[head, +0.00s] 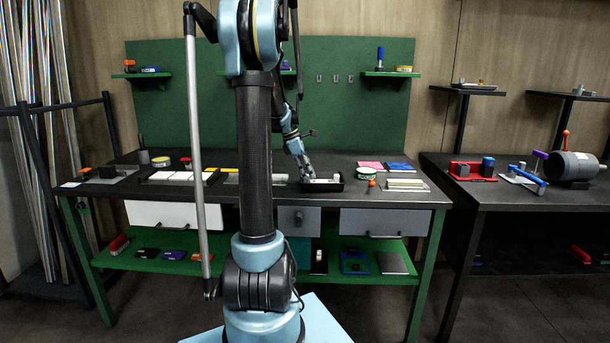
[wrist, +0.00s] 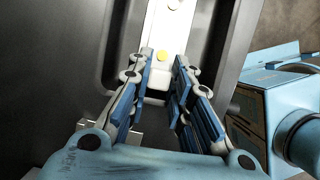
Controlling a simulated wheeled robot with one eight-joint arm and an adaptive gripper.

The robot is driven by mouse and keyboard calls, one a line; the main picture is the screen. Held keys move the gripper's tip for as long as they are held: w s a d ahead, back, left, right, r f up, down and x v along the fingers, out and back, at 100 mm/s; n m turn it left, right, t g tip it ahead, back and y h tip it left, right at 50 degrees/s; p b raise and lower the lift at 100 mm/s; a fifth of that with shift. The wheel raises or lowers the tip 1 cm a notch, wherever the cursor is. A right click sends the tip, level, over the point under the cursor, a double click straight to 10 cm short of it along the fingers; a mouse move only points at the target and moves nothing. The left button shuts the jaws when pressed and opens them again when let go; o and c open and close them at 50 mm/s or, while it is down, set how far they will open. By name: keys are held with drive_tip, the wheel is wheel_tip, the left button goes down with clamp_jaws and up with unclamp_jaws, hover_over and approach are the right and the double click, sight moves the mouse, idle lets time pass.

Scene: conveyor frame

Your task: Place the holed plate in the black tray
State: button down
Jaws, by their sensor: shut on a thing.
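The holed plate (wrist: 166,28) is a pale flat strip with round holes, one of them yellow inside, in the wrist view. It also shows as a small light piece (head: 326,181) in the head view. My gripper (wrist: 163,58) has its blue-padded fingers on both sides of the plate's near end and is shut on it. In the head view my gripper (head: 308,176) is over the left part of the black tray (head: 338,188). The tray's raised edge (wrist: 236,55) shows beside the plate in the wrist view. The plate lies within the tray's outline; whether it touches the floor I cannot tell.
Right of the tray on the workbench (head: 420,197) are a round green-and-white tin (head: 366,172), pink and blue pads (head: 385,166) and pale strips (head: 406,184). A green pegboard (head: 345,110) stands behind.

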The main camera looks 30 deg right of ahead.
drive_tip(key=c, duration=1.4)
unclamp_jaws()
drive_tip(key=shift+c, duration=0.2)
drive_tip(key=v, duration=1.2)
drive_tip(key=s+a+f+m+t, duration=0.1)
drive_tip(key=s+a+m, duration=0.2)
drive_tip(key=s+a, duration=0.5)
drive_tip(key=s+a+f+m+t+y, duration=0.1)
drive_tip(key=s+a+f+m, duration=0.3)
drive_tip(key=s+a+f, duration=0.6)
drive_tip(key=s+a+f+m+t+y, duration=0.2)
drive_tip(key=s+a+f+m, duration=0.3)
drive_tip(key=s+a+f, duration=0.4)
drive_tip(key=s+a+y, duration=0.1)
drive_tip(key=a, duration=0.3)
drive_tip(key=shift+a+f, duration=0.3)
drive_tip(key=shift+f, duration=0.1)
